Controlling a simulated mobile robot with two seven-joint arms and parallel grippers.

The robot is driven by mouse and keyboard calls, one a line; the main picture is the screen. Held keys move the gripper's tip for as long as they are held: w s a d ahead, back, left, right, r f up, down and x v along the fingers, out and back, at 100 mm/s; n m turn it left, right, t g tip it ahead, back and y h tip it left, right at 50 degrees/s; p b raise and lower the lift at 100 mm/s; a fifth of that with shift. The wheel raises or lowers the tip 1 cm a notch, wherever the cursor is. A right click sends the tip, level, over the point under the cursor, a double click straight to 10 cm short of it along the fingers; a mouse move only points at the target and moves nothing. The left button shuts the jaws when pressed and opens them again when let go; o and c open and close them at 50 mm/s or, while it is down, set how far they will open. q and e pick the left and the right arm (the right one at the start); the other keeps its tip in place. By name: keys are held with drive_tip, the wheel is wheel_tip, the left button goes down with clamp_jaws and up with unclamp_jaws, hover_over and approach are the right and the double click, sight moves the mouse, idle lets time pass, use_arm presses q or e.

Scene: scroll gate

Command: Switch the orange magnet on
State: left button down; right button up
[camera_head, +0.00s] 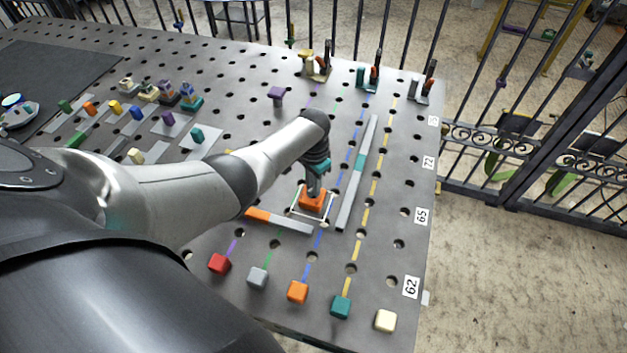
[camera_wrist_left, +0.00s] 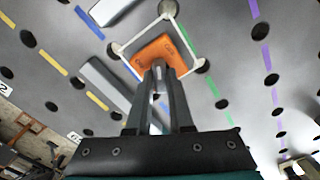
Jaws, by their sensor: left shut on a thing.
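The orange magnet (camera_head: 312,201) is a small orange block on the grey perforated table, inside a thin white square outline (camera_head: 291,211). My left gripper (camera_head: 314,188) reaches down onto it from above. In the left wrist view, the gripper's fingers (camera_wrist_left: 159,68) are close together at the near edge of the orange magnet (camera_wrist_left: 162,50) and are shut on it. The part between the fingertips is mostly hidden. My right gripper is not in view.
A grey bar with an orange end (camera_head: 280,221) lies just in front, and one with a teal band (camera_head: 357,172) lies right. Coloured cubes, such as an orange cube (camera_head: 297,292), line the front. Clamps (camera_head: 368,77) stand at the back edge. A dark fence (camera_head: 560,190) stands beyond.

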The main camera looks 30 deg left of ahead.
use_arm(q)
drive_tip(key=n+p, duration=0.1)
drive_tip(key=n, duration=0.4)
drive_tip(key=shift+n, duration=0.4)
drive_tip(key=shift+w, duration=0.1)
idle(0.3)
drive_tip(key=c, duration=0.8)
unclamp_jaws()
drive_tip(key=shift+r+p, duration=0.1)
drive_tip(key=shift+p, duration=0.2)
wheel_tip(320, 180, up, 6)
drive_tip(key=p, duration=0.3)
wheel_tip(320, 180, up, 9)
